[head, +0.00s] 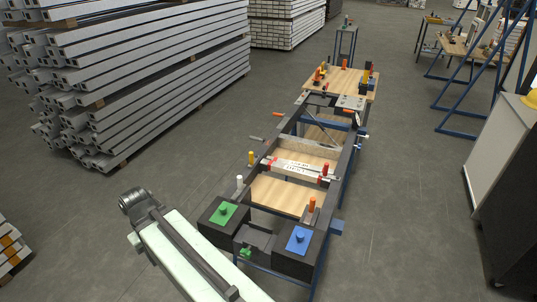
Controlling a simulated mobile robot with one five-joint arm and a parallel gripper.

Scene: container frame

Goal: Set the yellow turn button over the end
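A long dark frame (347,158) on blue legs runs away from me in the head view. A small upright yellow piece (251,158) stands at its left side, beyond a white one (239,182). It may be the yellow turn button, but it is too small to be sure. At the near end are a green plate with a knob (223,213), a blue plate with a knob (298,239) and a small green piece (246,252). My pale arm link reaches in from the bottom, ending in a dark round joint left of the frame. No gripper fingers show.
Stacked grey beams (150,75) fill the left; a pale cabinet (503,140) stands right. Floor on both sides is clear.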

